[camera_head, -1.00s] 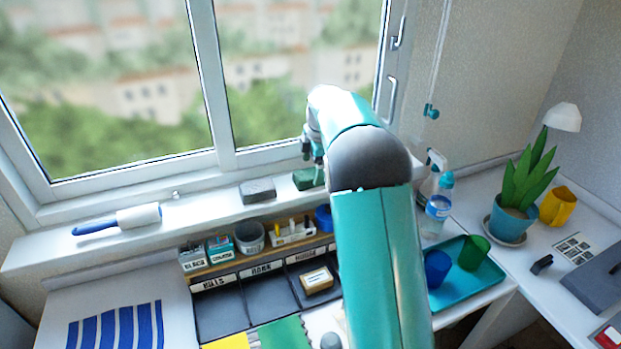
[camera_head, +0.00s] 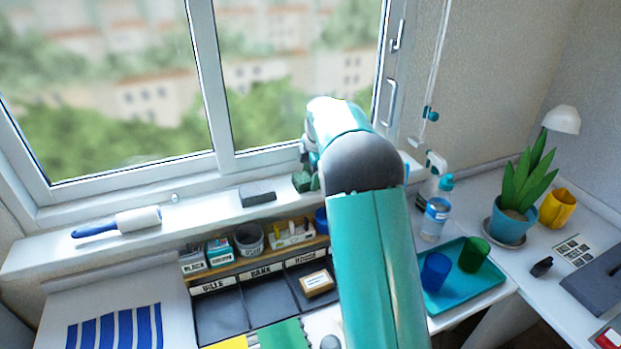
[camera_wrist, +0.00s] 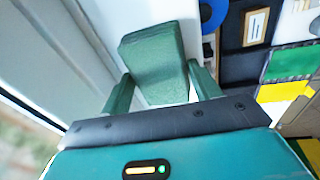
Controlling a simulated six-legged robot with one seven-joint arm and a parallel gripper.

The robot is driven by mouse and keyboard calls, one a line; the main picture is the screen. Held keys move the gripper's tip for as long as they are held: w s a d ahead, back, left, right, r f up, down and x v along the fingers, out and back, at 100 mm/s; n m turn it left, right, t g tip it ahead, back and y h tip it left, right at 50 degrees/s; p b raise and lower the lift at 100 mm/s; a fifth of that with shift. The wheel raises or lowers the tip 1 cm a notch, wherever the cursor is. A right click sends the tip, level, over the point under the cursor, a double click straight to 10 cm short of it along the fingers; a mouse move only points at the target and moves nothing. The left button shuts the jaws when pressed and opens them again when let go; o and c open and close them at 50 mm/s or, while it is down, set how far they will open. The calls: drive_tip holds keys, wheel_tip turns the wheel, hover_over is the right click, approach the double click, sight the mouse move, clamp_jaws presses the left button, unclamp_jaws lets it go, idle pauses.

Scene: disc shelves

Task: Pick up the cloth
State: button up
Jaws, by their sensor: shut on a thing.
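The green cloth (camera_head: 301,182) is a small, folded or bunched piece at the window sill, partly hidden behind my arm in the head view. In the wrist view the cloth (camera_wrist: 155,58) lies between the two fingers of my gripper (camera_wrist: 160,82), which are shut on it. My gripper (camera_head: 309,168) is mostly hidden by my own arm in the head view. I cannot tell whether the cloth still touches the sill.
A dark grey block (camera_head: 257,192) lies on the sill left of the cloth, and a blue-handled roller (camera_head: 138,219) lies farther left. The window (camera_head: 270,90) is close behind. A spray bottle (camera_head: 437,210) stands to the right. Labelled trays (camera_head: 220,314) and small containers (camera_head: 249,238) sit below.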

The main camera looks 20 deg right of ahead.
drive_tip(key=shift+r, duration=0.1)
drive_tip(key=shift+r, duration=0.6)
drive_tip(key=s+a+r, duration=0.2)
drive_tip(key=s+r, duration=0.9)
drive_tip(key=s, duration=0.2)
drive_tip(key=shift+s+a+r, duration=0.3)
drive_tip(key=shift+s+a, duration=0.05)
drive_tip(key=shift+a, duration=0.05)
